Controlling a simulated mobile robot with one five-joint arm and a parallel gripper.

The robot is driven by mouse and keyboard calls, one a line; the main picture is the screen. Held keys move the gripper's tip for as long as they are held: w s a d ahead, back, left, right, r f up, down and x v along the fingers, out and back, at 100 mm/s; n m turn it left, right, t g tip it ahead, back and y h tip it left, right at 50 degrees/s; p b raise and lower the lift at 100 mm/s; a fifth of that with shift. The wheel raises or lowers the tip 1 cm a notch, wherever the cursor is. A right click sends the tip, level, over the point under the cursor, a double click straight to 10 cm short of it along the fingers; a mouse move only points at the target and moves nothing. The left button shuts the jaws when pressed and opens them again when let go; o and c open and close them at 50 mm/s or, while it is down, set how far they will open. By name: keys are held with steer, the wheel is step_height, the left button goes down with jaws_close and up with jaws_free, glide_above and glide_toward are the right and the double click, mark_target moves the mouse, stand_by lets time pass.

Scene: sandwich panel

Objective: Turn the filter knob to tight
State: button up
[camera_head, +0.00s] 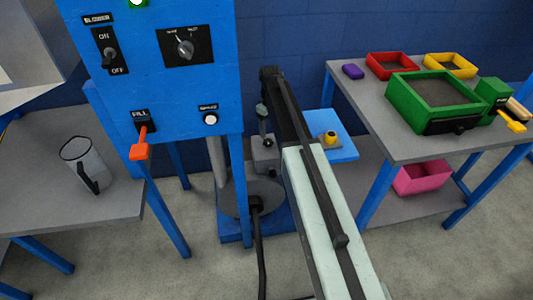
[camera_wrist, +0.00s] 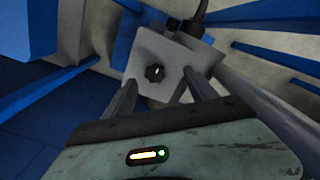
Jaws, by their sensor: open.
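In the wrist view a dark, lobed knob (camera_wrist: 154,73) with a small pale mark sits on the face of a light grey box (camera_wrist: 143,50). I cannot read any label by it. My gripper (camera_wrist: 159,77) is open, its two fingers on either side of the knob, apparently clear of it. The grey box also shows in the head view (camera_head: 262,160), behind my arm, which hides part of it. A second dial (camera_head: 185,48) with two small labels is on the blue panel (camera_head: 210,85); the labels are too blurred to read.
The blue panel carries an on/off switch (camera_head: 109,56) and an orange fill lever (camera_head: 140,150). A clear jug (camera_head: 85,162) stands on the left table. Right of my arm are a blue plate (camera_head: 343,148) and a table (camera_head: 395,151) with coloured trays.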

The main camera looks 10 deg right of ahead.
mark_target(268, 141)
steer(key=w+f, duration=0.2)
steer(key=shift+w+n+b, duration=0.3)
steer(key=shift+w, duration=0.3)
step_height(268, 141, down, 8)
steer(key=b, duration=0.7)
steer(key=shift+s+r+b, duration=0.1)
steer(key=shift+b, duration=0.3)
steer(key=shift+r, duration=0.1)
steer(key=c, duration=1.4)
steer(key=shift+a, duration=0.15)
